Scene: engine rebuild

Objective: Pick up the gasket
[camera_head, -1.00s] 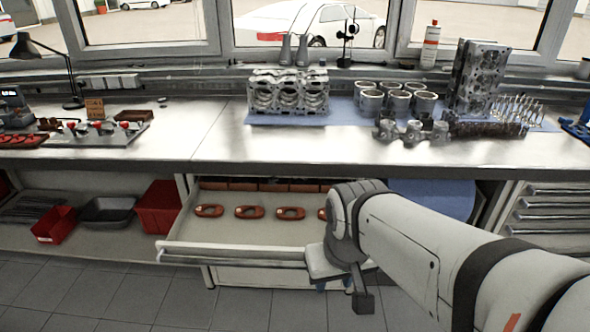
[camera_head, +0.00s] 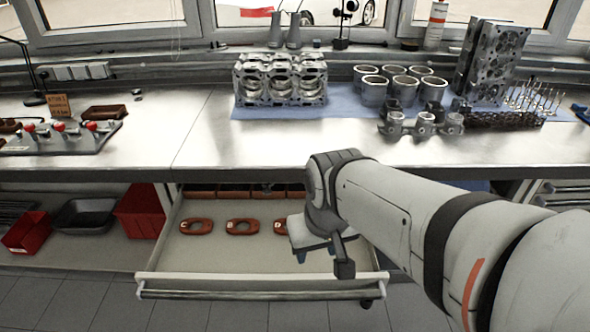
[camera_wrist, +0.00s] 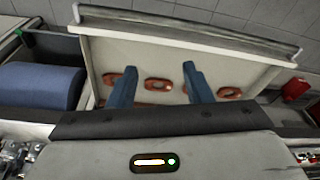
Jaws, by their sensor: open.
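Several flat orange-red oval gaskets lie in a row in the open drawer (camera_head: 205,257). In the head view I see a left gasket (camera_head: 197,227), a middle gasket (camera_head: 242,227) and a third gasket (camera_head: 279,227) beside my gripper (camera_head: 318,250); anything further right is hidden by my arm. In the wrist view one gasket (camera_wrist: 158,84) shows between my blue fingers (camera_wrist: 157,72), one (camera_wrist: 128,76) is partly behind the left finger, and another (camera_wrist: 230,92) is right of the right finger. My gripper is open and empty, over the drawer.
The workbench (camera_head: 205,140) overhangs the drawer's back. An engine block (camera_head: 280,80), cylinder liners (camera_head: 374,90) and a cylinder head (camera_head: 490,60) stand on it. Red bins (camera_head: 140,212) sit on the shelf left of the drawer. The drawer's front handle (camera_head: 250,294) sticks out.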

